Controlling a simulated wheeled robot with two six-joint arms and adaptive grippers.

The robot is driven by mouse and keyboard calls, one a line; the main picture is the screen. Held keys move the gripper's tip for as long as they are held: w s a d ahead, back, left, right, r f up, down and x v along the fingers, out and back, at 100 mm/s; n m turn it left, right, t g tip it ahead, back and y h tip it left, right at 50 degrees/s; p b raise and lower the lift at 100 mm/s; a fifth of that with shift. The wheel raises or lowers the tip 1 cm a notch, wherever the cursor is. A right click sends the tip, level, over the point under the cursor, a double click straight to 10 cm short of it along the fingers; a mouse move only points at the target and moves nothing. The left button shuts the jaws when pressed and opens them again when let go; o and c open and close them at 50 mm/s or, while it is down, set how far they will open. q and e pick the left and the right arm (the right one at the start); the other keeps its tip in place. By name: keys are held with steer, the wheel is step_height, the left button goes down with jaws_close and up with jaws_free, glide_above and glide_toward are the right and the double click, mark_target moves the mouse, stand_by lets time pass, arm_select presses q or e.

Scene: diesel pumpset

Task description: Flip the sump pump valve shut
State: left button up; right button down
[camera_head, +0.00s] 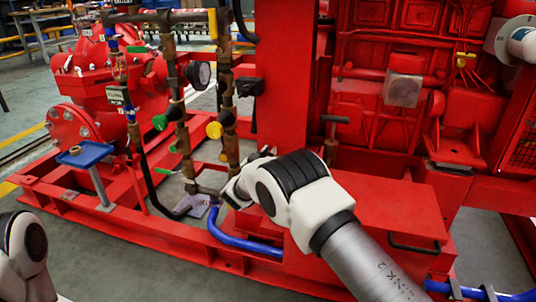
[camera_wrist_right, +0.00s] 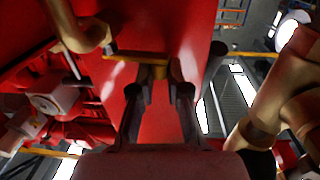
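My right gripper (camera_head: 232,186) is low beside the brass pipework, mostly hidden behind my own white wrist. In the right wrist view its two dark fingers (camera_wrist_right: 156,88) reach forward with their tips close together. A brass-yellow bar or lever (camera_wrist_right: 140,57) lies across the tips, and a brass piece shows between or just behind them. Contact is unclear. I cannot tell which fitting is the sump pump valve. My left gripper is out of view; only part of my left arm shows at lower left.
A red pump (camera_head: 95,90) stands at the left, behind a blue tray (camera_head: 85,154) on a post. A blue hose (camera_head: 240,243) runs low past the red box (camera_head: 385,205). A black gauge (camera_head: 199,75) sits by the pipes. Grey floor is clear at lower left.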

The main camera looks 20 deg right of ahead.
steer(key=shift+w+m+g+h, duration=0.15)
steer(key=shift+m+g+h, duration=0.15)
steer(key=shift+m, duration=0.1)
steer(key=shift+w+f+g+h, duration=0.15)
steer(key=shift+g+h, duration=0.15)
steer(key=shift+h, duration=0.1)
steer(key=shift+w+d+m+g+b, duration=0.1)
steer(key=shift+m+g+b, duration=0.2)
steer(key=shift+m+b, duration=0.25)
steer(key=shift+g+h, duration=0.3)
steer(key=shift+h, duration=0.2)
steer(key=shift+r, duration=0.2)
steer(key=c, duration=1.1)
jaws_free()
steer(key=shift+c, duration=0.2)
